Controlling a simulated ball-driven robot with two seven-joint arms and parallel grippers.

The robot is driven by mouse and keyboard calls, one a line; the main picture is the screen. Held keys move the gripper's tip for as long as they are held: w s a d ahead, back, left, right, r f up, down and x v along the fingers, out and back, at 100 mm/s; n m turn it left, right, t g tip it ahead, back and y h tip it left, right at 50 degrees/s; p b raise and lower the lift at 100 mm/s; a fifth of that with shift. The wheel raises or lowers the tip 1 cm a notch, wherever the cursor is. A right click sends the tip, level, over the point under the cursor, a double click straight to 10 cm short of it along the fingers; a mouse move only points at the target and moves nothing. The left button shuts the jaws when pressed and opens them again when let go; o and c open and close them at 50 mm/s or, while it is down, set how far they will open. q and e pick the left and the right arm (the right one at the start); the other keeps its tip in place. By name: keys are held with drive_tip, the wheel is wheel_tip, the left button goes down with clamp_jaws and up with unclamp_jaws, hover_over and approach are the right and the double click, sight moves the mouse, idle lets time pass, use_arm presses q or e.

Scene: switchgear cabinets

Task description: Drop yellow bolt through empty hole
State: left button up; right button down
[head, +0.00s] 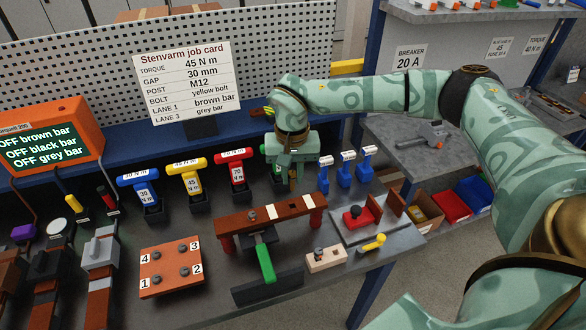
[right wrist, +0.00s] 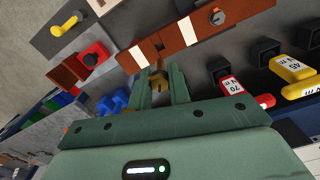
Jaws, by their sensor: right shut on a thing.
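My right gripper (head: 292,188) is above the brown bar (head: 236,219), near its right half. In the right wrist view its fingers (right wrist: 163,92) are shut on a dull yellow bolt (right wrist: 157,76), which sticks out past the fingertips toward the bar (right wrist: 245,8). The bar rests on red posts and has white strips. One bolt with a grey head (right wrist: 214,17) sits in it. A dark empty hole (right wrist: 157,44) shows between two white strips, close to the held bolt. I cannot tell whether the bolt touches the bar. My left gripper is not in view.
A green-handled tool (head: 265,262) stands in front of the bar. Blue, yellow and red T-handled drivers (head: 187,176) stand behind it. A numbered orange block (head: 170,267) lies to the left.

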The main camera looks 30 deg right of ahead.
sight(292, 188)
wheel_tip(292, 188, down, 4)
drive_tip(key=shift+r+b, duration=0.25)
drive_tip(key=shift+b, duration=0.35)
drive_tip(key=shift+f, duration=0.75)
drive_tip(key=shift+p, duration=0.3)
idle(0.5)
drive_tip(key=shift+p, duration=0.55)
drive_tip(key=shift+f+b, duration=0.95)
drive_tip(key=shift+f, duration=0.85)
